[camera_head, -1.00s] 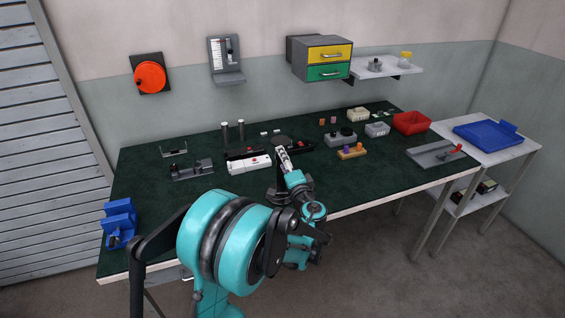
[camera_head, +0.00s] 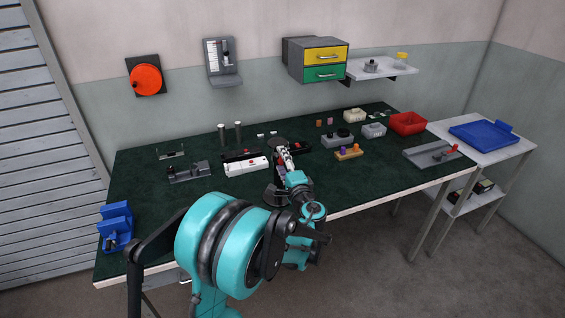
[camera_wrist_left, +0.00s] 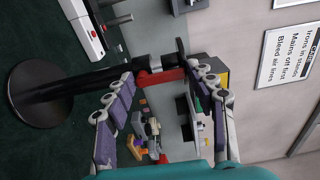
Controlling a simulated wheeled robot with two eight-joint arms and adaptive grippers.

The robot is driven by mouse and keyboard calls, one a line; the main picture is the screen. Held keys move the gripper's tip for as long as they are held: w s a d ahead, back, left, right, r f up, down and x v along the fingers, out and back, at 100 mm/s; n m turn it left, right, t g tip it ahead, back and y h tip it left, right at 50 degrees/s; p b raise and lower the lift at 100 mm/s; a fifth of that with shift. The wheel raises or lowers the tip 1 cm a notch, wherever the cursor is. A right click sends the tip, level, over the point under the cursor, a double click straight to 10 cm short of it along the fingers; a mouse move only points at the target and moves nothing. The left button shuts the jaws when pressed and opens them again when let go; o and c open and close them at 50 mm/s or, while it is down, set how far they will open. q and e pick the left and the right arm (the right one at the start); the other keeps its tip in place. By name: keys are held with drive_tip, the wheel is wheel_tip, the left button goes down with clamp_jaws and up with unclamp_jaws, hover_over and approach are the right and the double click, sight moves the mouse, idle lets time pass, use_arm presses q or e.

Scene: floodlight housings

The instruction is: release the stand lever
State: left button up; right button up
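A black stand with a round base (camera_wrist_left: 42,94) and a dark post fills the left of the left wrist view. Its dark top disc (camera_head: 279,141) shows in the head view, with the base partly behind my left arm. A red bar (camera_wrist_left: 162,77), which looks like the stand lever, lies beside the black post near its top end. My left gripper (camera_wrist_left: 168,84) is open, with one finger on each side of the red bar's span. I cannot tell whether either fingertip touches it.
A white box with a red button (camera_head: 246,166) lies left of the stand. Dark posts (camera_head: 222,134) stand behind it. A block with coloured pegs (camera_head: 348,152) and a red bin (camera_head: 408,123) are to the right.

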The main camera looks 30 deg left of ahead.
use_arm(q)
drive_tip(key=shift+o, duration=1.1)
drive_tip(key=v, duration=1.2)
drive_tip(key=shift+s, duration=0.1)
